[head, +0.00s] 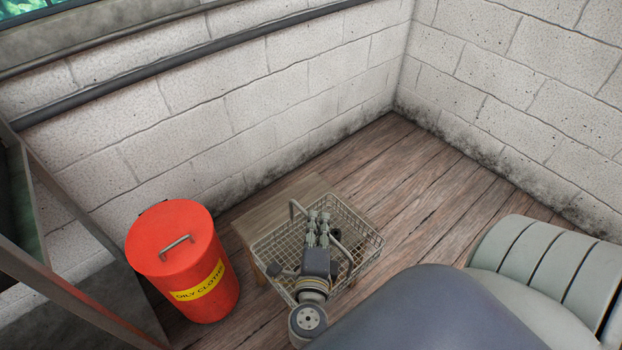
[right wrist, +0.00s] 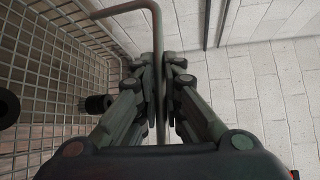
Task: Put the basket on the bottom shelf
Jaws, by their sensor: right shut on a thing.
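The grey wire basket (head: 366,236) is at the lower middle of the head view, over a small wooden stool. My right gripper (head: 318,216) reaches over it from below, fingers pointing away toward the wall. In the right wrist view, the gripper (right wrist: 160,75) is shut on the basket's bent rod handle (right wrist: 128,8), and the basket's mesh (right wrist: 60,50) fills the left side. Dark parts show in the basket, mostly hidden by my gripper. I cannot tell whether the basket rests on the stool or hangs just above it. My left gripper is not in view. No bottom shelf can be made out clearly.
A red lidded can (head: 175,240) with a yellow label stands close left of the basket. The wooden stool (head: 262,212) is under the basket. A metal frame (head: 85,235) stands at the left edge. Block walls close the corner behind; the plank floor (head: 430,180) right of the basket is clear.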

